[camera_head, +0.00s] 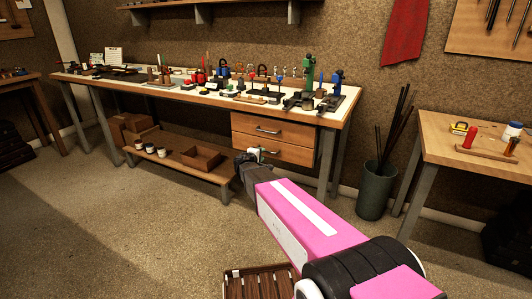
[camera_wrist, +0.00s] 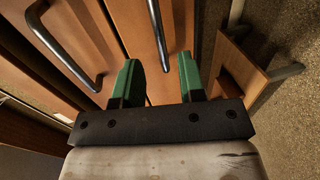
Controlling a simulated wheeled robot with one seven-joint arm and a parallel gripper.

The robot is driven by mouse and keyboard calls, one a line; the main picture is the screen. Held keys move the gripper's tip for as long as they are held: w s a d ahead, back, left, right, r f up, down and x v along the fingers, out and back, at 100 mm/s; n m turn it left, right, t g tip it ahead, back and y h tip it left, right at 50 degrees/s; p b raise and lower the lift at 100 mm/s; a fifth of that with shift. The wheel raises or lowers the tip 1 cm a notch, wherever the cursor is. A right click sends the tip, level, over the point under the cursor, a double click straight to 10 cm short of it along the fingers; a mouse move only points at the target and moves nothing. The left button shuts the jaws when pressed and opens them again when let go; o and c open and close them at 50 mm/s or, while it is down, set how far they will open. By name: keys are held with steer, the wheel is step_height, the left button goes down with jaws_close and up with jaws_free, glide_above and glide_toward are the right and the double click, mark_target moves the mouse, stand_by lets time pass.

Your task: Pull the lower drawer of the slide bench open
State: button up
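The slide bench (camera_head: 210,92) has two wooden drawers under its right half, and both look closed. The upper drawer (camera_head: 250,122) has a metal bar handle, large at the left of the wrist view (camera_wrist: 62,48). The lower drawer (camera_head: 293,153) is below it, partly hidden by my gripper in the head view. The lower drawer's handle (camera_wrist: 158,36) stands ahead of the gap between my fingertips in the wrist view. My gripper (camera_wrist: 161,72) has green fingers, spread apart with nothing between them. In the head view my gripper (camera_head: 254,154) is at the lower drawer front; contact cannot be told.
A low shelf (camera_head: 180,172) with jars and an open wooden box (camera_head: 201,158) lies left of my gripper. A bin with rods (camera_head: 375,190) stands right of the bench. A slatted crate (camera_head: 250,284) is on the floor in front. The floor before the drawers is otherwise clear.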

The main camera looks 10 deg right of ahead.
steer(key=x, duration=0.6)
steer(key=shift+w+d, duration=0.2)
jaws_close()
